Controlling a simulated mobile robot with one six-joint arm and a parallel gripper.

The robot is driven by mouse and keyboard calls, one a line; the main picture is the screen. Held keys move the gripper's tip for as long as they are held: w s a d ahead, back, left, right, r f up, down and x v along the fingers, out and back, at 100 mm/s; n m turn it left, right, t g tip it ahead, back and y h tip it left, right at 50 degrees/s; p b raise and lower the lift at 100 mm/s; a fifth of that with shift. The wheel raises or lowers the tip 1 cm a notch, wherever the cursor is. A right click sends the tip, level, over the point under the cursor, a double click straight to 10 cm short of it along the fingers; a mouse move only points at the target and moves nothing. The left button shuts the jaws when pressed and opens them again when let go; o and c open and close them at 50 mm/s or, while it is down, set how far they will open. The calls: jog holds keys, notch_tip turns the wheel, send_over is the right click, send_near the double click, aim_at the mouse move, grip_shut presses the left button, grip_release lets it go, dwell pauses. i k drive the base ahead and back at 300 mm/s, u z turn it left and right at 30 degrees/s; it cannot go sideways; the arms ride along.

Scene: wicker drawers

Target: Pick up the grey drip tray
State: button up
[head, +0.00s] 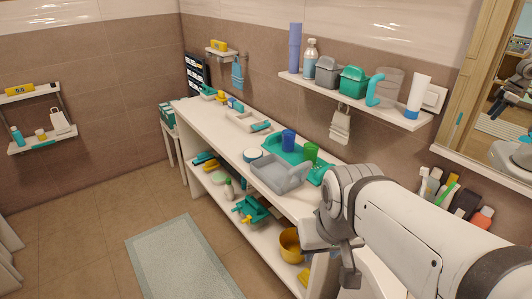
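The grey drip tray (281,181) is a shallow rectangular tray on the white counter, at its front edge near the middle of the head view. It sits directly in front of a teal tray (282,147) and appears to touch or overlap it; I cannot tell which. My gripper (349,274) hangs at the near right end of the counter, to the right of and nearer than the drip tray, apart from it. Its fingers are mostly hidden or seen edge-on, so its opening is unclear. Nothing visible is held in it.
A blue cup (288,139) and a green cup (311,152) stand beside the drip tray. A round teal-rimmed container (253,154) is at its left. A wall shelf (352,100) with bottles and bins overhangs behind. The floor by the mat (180,262) is clear.

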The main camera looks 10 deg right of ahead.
aim_at(280, 177)
jog(key=z, duration=0.05)
jog(key=k, duration=0.55)
jog(key=u, duration=0.4)
jog(key=i, duration=1.2)
jog(key=u, duration=0.5)
